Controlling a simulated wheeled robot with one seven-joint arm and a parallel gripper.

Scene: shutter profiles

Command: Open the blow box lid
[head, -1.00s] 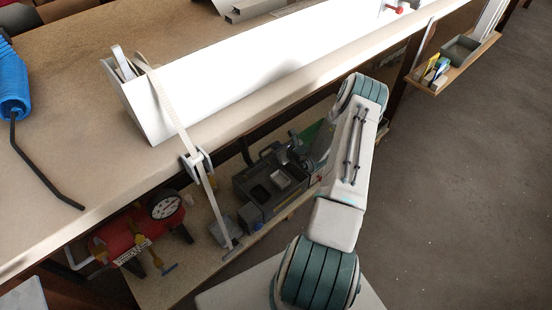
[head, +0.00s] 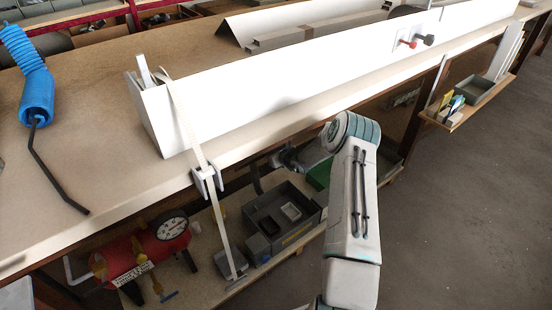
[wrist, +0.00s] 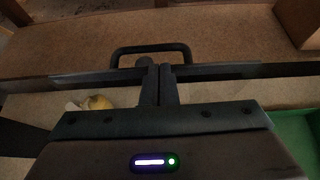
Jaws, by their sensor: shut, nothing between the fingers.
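A dark grey box (head: 262,226) sits on the lower shelf under the bench in the head view, with a small light tray (head: 291,211) in it. I cannot make out a separate lid there. My gripper (head: 284,158) is partly hidden under the bench edge, behind the box in the picture. In the wrist view, my gripper (wrist: 156,64) is shut and empty, its fingertips in front of a black U-shaped handle (wrist: 150,47) on a dark cross edge. I cannot tell whether they touch the handle, or whether it belongs to the box lid.
The bench top (head: 90,150) overhangs the shelf and carries a long white profile (head: 300,85). A strap (head: 195,135) with a clamp hangs at the front. A red tank (head: 140,252) with a gauge stands left of the box. Something green (wrist: 292,135) lies at the right in the wrist view.

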